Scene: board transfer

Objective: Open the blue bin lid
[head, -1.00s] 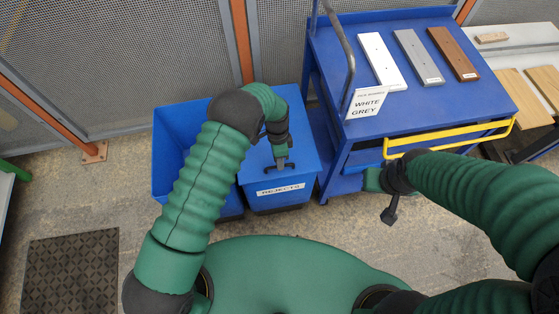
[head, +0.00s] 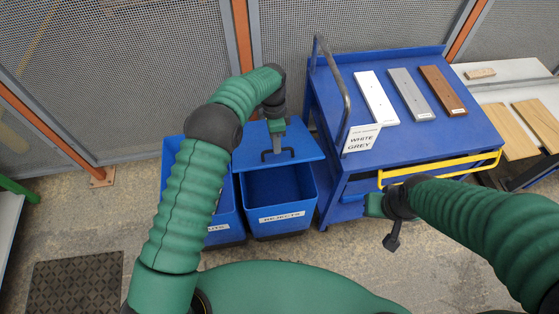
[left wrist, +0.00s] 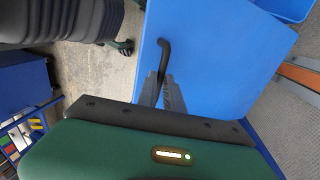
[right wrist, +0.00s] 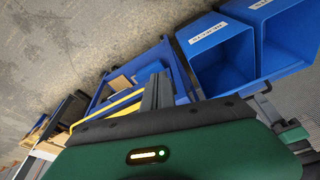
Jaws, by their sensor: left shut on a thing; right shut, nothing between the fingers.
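The blue bin (head: 259,222) with the REJECTS label stands left of the cart, its front part uncovered and its inside showing. Its blue lid (head: 308,146) lies over the rear part, its front edge back from the bin's front rim; I cannot tell its exact tilt. My left gripper (head: 277,151) is shut on the lid's black handle (head: 266,156). The left wrist view shows the fingers (left wrist: 163,85) at the handle (left wrist: 164,50) on the lid (left wrist: 220,60). My right gripper (head: 391,240) is shut and empty, low in front of the cart.
A second blue bin (head: 172,155) stands open against the left side, partly behind my left arm. The blue cart (head: 440,125) stands right, with a yellow rail (head: 440,169), a grey handle, a WHITE GREY sign (head: 362,139) and three boards on top. A mesh fence is behind.

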